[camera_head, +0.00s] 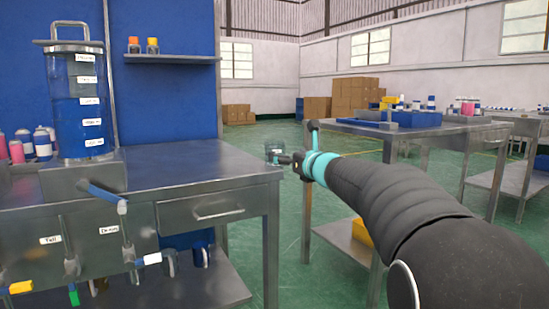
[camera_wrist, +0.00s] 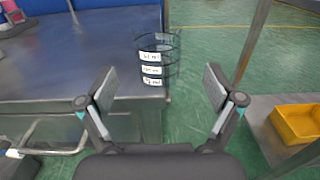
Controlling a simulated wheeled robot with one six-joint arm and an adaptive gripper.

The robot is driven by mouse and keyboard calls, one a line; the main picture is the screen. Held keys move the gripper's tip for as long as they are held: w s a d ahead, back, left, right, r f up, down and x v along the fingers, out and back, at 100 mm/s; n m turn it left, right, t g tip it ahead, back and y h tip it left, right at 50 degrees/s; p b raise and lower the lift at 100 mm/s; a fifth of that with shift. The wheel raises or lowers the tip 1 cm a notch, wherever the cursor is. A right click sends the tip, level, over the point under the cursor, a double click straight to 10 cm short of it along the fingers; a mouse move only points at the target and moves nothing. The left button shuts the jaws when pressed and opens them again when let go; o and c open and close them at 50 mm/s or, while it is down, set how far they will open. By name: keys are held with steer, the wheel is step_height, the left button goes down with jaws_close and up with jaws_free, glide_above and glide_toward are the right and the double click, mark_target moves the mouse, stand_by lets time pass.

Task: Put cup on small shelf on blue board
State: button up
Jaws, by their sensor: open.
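A see-through cup with white labels and dark rims (camera_wrist: 152,69) shows in the wrist view at the front corner of the metal table, ahead of my fingertips and between them. In the head view a small clear shape that looks like the cup (camera_head: 274,148) is just beyond my gripper (camera_head: 284,158). I cannot tell whether it rests on the table edge. In the wrist view my gripper (camera_wrist: 158,88) is open, its two fingers wide apart with nothing between the pads. The small shelf (camera_head: 170,59) is fixed on the blue board (camera_head: 165,100) and holds two small capped jars.
The metal table (camera_head: 190,167) has a broad clear top. A tall clear cylinder with labels (camera_head: 80,100) stands at its left, with bottles beside it. Another workbench (camera_head: 400,127) stands to the right. A yellow bin (camera_wrist: 297,124) sits on its lower shelf. Green floor lies between.

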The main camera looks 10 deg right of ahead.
mark_target(280, 151)
steer(key=shift+p+x, duration=0.3)
steer(key=shift+x, duration=3.45)
steer(key=shift+a, duration=0.15)
steer(key=shift+c, duration=0.3)
steer(key=c, duration=1.1)
